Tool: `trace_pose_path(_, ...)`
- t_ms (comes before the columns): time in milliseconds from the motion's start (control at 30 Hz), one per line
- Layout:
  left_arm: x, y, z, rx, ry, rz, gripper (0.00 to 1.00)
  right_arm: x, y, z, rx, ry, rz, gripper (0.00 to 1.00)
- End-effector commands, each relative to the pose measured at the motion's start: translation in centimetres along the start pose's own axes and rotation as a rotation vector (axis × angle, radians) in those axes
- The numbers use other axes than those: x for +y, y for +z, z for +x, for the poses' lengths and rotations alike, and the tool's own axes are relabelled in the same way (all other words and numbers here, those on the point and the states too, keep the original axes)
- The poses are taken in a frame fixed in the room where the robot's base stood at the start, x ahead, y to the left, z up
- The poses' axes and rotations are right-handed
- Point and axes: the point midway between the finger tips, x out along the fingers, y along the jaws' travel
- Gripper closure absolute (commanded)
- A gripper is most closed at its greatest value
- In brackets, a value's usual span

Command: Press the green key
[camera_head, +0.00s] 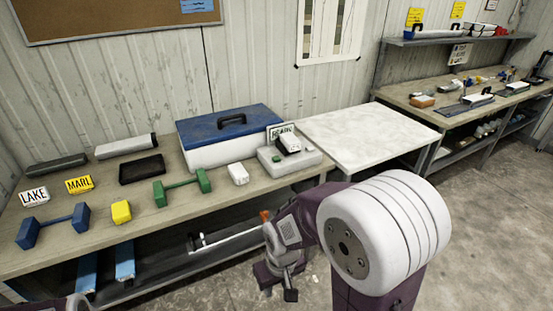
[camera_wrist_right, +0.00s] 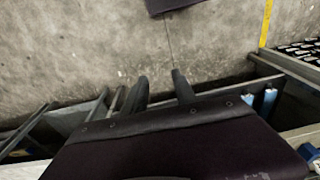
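The small green key (camera_head: 276,158) appears on top of a pale grey box-shaped device (camera_head: 306,159) at the right end of the near workbench. A small white and black object (camera_head: 288,143) and a sign that seems to read READY (camera_head: 280,131) are at the same device. My right gripper (camera_head: 277,284) hangs low in front of the bench, below and apart from the device. Its two dark fingers are spread and empty in the right wrist view (camera_wrist_right: 161,88), over the floor. Only a bit of my left arm shows at the bottom left; its gripper is out of view.
The bench (camera_head: 140,222) holds a blue-lidded box (camera_head: 228,128), green (camera_head: 182,187) and blue (camera_head: 54,226) dumbbell-shaped objects, a yellow block (camera_head: 121,212), a white block (camera_head: 238,174) and a black tray (camera_head: 142,169). A bare white-topped table (camera_head: 366,132) stands to the right.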

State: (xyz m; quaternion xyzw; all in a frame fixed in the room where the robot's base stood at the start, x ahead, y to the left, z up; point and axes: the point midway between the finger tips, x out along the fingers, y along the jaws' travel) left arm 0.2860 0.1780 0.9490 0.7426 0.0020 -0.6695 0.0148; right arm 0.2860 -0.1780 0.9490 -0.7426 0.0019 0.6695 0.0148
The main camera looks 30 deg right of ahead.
Motion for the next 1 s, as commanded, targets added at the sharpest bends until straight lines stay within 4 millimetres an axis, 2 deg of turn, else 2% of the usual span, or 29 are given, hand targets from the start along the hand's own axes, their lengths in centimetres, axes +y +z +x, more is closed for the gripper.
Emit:
trace_pose_path(33,0.0,0.0,0.0,0.0,0.0,0.0,0.64,0.0,0.0,0.0,0.0,0.0,0.0,0.83)
trace_pose_path(100,0.0,0.0,0.0,0.0,0.0,0.0,0.64,0.0,0.0,0.0,0.0,0.0,0.0,1.0)
trace_pose_path(1000,0.0,0.0,0.0,0.0,0.0,0.0,0.64,0.0,0.0,0.0,0.0,0.0,0.0,1.0)
